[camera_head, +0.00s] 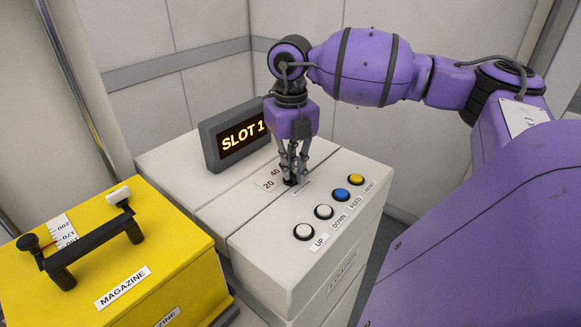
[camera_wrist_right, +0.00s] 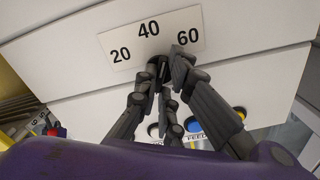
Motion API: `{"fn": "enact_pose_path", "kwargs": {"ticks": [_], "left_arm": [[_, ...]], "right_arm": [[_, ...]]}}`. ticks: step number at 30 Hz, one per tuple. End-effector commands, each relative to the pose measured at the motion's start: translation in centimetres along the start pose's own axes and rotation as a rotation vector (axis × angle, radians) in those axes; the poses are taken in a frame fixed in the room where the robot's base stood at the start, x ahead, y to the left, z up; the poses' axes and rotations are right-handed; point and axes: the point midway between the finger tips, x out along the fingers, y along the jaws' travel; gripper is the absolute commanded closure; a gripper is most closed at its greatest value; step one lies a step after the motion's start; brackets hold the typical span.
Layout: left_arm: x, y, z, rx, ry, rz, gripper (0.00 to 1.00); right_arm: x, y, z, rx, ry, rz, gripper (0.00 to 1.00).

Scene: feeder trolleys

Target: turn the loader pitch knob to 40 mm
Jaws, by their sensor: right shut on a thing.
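The loader pitch knob (camera_head: 290,182) is small and dark and sits on top of the white loader cabinet. My right gripper (camera_head: 294,174) points down over it with its fingers closed around it. In the right wrist view the gripper (camera_wrist_right: 165,72) covers most of the knob (camera_wrist_right: 154,68). The scale plate (camera_wrist_right: 149,37) beside the knob reads 20, 40 and 60, with 40 in the middle. In the head view the 60 on this plate (camera_head: 266,184) is hidden behind the gripper. The fingers hide which mark the knob points to. My left gripper is not in view.
A display (camera_head: 236,135) reading SLOT 1 stands behind the knob. White, blue and yellow buttons (camera_head: 341,194) labelled UP, DOWN, FEED and RESET line the cabinet's front right. A yellow magazine (camera_head: 170,245) with a black handle (camera_head: 95,247) stands at the left.

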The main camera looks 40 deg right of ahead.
Motion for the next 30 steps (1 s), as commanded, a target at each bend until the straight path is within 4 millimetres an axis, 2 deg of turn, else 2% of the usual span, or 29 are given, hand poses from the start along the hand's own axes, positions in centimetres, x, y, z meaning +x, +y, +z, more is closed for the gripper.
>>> {"fn": "enact_pose_path", "kwargs": {"ticks": [7,18,30], "left_arm": [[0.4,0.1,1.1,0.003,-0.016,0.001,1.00],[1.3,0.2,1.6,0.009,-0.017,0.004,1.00],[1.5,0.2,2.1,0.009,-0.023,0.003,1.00]], "right_arm": [[0.1,0.1,0.0,-0.191,0.001,0.002,1.00],[0.2,0.1,-0.1,-0.515,0.001,0.004,1.00],[0.1,0.1,-0.1,-0.734,0.000,0.004,1.00]]}}
